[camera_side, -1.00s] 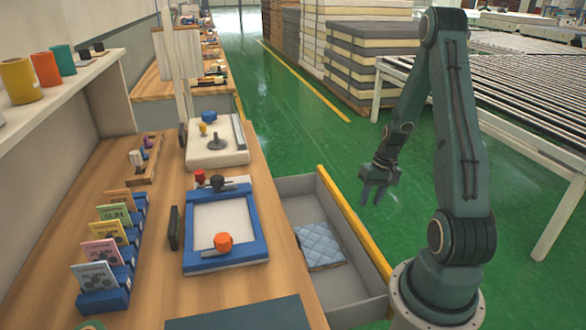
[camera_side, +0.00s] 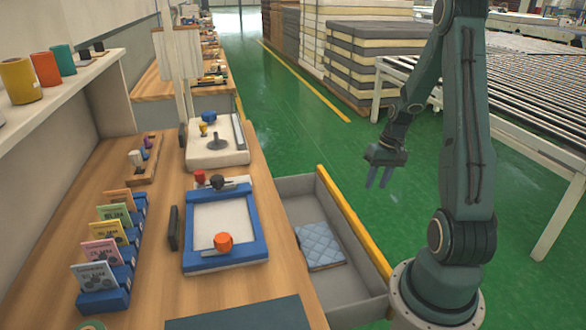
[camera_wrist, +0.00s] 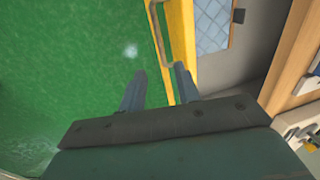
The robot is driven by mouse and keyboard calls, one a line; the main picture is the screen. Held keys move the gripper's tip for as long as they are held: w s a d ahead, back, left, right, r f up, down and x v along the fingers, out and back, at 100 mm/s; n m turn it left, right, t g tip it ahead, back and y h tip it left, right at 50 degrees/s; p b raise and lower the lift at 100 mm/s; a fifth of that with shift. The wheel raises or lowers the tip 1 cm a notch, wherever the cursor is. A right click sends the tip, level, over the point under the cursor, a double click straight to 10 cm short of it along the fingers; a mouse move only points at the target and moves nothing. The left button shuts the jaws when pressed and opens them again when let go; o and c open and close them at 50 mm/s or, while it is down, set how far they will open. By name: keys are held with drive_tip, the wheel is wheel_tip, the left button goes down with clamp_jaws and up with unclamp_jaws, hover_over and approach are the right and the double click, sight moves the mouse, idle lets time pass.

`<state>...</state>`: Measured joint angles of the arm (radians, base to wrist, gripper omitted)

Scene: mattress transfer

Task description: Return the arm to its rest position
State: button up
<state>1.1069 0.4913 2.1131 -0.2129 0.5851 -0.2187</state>
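My gripper (camera_side: 378,177) hangs in the air to the right of the open drawer, above the green floor, with its fingers pointing down. In the wrist view its two fingers (camera_wrist: 160,85) stand apart with nothing between them. The open drawer (camera_side: 360,232) has a yellow front edge and a handle, which shows in the wrist view (camera_wrist: 157,35) just beyond the fingertips. A blue quilted mattress piece (camera_side: 319,245) lies inside the drawer, apart from the gripper. It also shows in part in the wrist view (camera_wrist: 210,25).
The wooden workbench (camera_side: 160,205) holds a blue-framed tray (camera_side: 225,267) with an orange knob (camera_side: 223,241), a white device (camera_side: 215,154) and a blue card rack (camera_side: 103,300). A roller conveyor (camera_side: 535,105) and stacked mattresses (camera_side: 372,65) stand behind. The green floor near the gripper is clear.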

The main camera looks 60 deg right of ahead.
drive_tip(key=w+a+r+n+h, duration=0.1)
drive_tip(key=w+a+r+n, duration=0.15)
drive_tip(key=a+r, duration=0.5)
drive_tip(key=w+a+r+n+h, duration=0.1)
drive_tip(key=w+a+r+n, duration=0.15)
drive_tip(key=a+r, duration=0.5)
drive_tip(key=s+a+r+n+t, duration=0.2)
drive_tip(key=s+a+r, duration=0.1)
drive_tip(key=a, duration=0.5)
drive_tip(key=s+a+r+n+t, duration=0.1)
drive_tip(key=s+a+r, duration=0.3)
drive_tip(key=a, duration=0.4)
drive_tip(key=shift+s+r+n+t, duration=0.2)
drive_tip(key=shift+s+n+t, duration=0.2)
drive_tip(key=shift+s+t, duration=0.15)
